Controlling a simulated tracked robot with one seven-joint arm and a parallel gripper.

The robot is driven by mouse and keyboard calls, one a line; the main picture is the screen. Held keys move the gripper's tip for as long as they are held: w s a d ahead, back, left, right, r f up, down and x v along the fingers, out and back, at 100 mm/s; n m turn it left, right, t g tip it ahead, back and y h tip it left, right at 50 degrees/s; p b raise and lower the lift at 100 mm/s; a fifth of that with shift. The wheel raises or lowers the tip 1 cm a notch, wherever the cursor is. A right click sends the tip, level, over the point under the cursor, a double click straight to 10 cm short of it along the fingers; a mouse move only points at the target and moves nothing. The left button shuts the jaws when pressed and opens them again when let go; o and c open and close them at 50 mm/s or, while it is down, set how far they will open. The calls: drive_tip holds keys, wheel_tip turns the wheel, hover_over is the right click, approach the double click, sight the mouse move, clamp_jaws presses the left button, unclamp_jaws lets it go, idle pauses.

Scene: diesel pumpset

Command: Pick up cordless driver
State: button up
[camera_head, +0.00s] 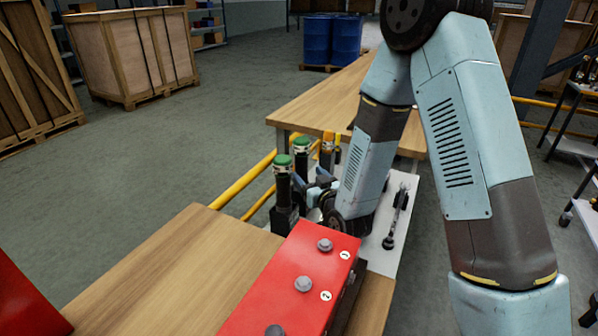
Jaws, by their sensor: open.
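Two upright black tools with green and cream tops stand close together on the pale work surface; the nearer (284,190) has a blocky black base, and the farther (301,155) is just behind it. They look like cordless drivers, but I cannot tell for certain. My gripper (316,203) is low beside them, to their right, at the end of my downward-reaching arm. It is open. My wrist and the red block hide much of it, and I cannot tell whether it touches either tool.
A red block (290,285) with grey bolts, numbered 1 and 2, stands in front on a wooden bench (160,275). A dark long-handled tool (397,215) lies right of my wrist. A wooden table (320,105) and yellow rail (243,180) are behind. Open floor lies left.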

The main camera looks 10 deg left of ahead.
drive_tip(key=shift+x, duration=3.5)
drive_tip(key=shift+a+f, duration=0.15)
clamp_jaws()
